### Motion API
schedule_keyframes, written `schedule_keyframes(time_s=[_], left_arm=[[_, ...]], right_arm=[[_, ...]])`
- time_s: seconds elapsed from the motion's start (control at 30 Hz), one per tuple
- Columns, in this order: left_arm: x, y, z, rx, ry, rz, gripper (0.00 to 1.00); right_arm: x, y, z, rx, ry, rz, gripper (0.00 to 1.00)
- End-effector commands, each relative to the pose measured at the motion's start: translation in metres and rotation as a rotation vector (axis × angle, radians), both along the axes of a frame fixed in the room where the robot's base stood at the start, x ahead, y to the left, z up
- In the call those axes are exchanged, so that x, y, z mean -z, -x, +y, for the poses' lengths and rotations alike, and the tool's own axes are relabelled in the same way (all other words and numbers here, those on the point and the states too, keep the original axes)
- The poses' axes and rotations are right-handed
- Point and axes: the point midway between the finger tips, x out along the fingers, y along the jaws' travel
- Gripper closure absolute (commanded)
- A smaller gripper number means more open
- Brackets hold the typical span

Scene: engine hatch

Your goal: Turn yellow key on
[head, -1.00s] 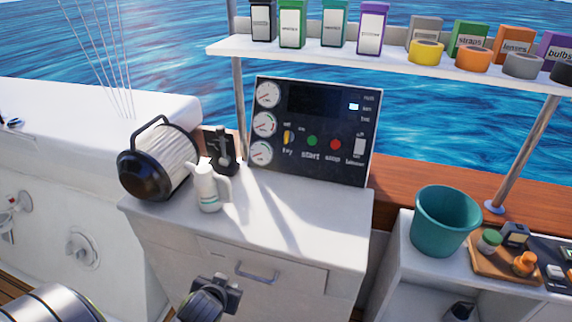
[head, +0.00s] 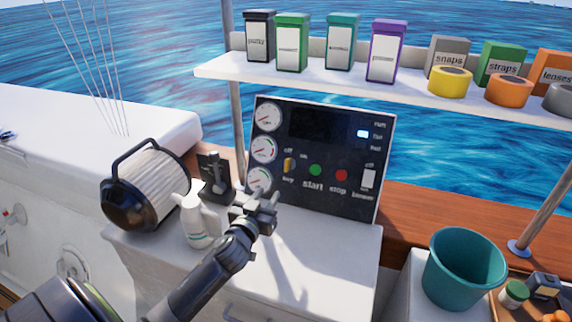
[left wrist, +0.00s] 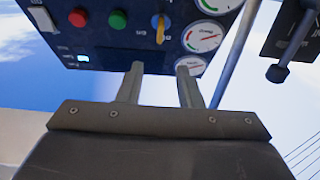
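The yellow key (head: 289,165) is on the dark control panel (head: 330,195), left of the green start button, with "off" and "on" labels above it. Its handle stands roughly upright. In the left wrist view, where the panel appears upside down, the yellow key (left wrist: 160,30) is beyond the fingertips, with a blue patch behind it. My left gripper (head: 265,203) is in front of the panel, below the key and apart from it. Its fingers (left wrist: 160,72) are spread with nothing between them. My right gripper is not in view.
A black lever unit (head: 215,178) is left of the panel. A shelf (head: 300,72) with boxes and tape rolls overhangs it. A teal bucket (head: 463,268) stands right.

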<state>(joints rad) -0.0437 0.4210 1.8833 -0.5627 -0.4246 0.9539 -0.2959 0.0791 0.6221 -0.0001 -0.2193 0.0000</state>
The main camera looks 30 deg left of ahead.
Motion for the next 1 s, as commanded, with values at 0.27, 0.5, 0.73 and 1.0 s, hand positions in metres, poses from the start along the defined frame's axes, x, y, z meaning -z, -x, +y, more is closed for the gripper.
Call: schedule_keyframes(time_s=[0.27,0.5,0.73,1.0], left_arm=[[-0.002,-0.049,0.012,-0.002,0.0,0.0,0.67],[-0.002,-0.087,0.021,-0.002,0.0,0.001,0.67],[-0.001,-0.119,0.029,-0.002,-0.002,0.001,0.67],[0.0,-0.141,0.034,-0.002,0.0,0.002,0.67]], right_arm=[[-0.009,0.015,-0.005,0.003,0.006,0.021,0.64],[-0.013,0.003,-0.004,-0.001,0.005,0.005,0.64],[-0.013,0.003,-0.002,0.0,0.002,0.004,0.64],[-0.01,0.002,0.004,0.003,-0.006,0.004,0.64]])
